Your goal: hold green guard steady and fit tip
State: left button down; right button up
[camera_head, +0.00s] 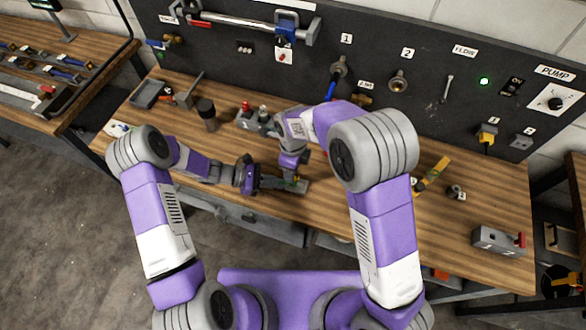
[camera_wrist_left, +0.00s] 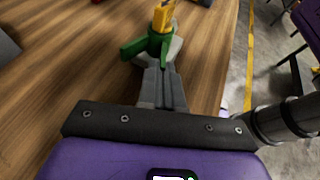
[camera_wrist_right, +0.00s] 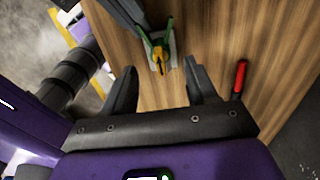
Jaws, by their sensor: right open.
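The green guard (camera_wrist_left: 152,44) is between the fingertips of my left gripper (camera_wrist_left: 158,62), which is shut on it just above the wooden bench. A yellow tip (camera_wrist_left: 163,16) stands up from the guard's collar; how deep it sits cannot be told. In the right wrist view the guard (camera_wrist_right: 146,34) shows two green wings with the yellow tip (camera_wrist_right: 157,58) between them. My right gripper (camera_wrist_right: 161,78) is open and empty, pointing down with its fingers either side of the tip, apart from it. In the head view my left gripper (camera_head: 288,185) is low over the bench's front.
A red-handled tool (camera_wrist_right: 239,78) lies right of my right gripper. A dark cup (camera_head: 207,113) and a grey tray (camera_head: 148,94) stand at the back left. A yellow tool (camera_head: 434,173) and a grey switch box (camera_head: 498,240) are on the right.

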jog(key=shift+r, duration=2.05)
pick_arm(q)
jog(key=c, duration=1.2)
grip_release()
jog(key=shift+c, duration=0.2)
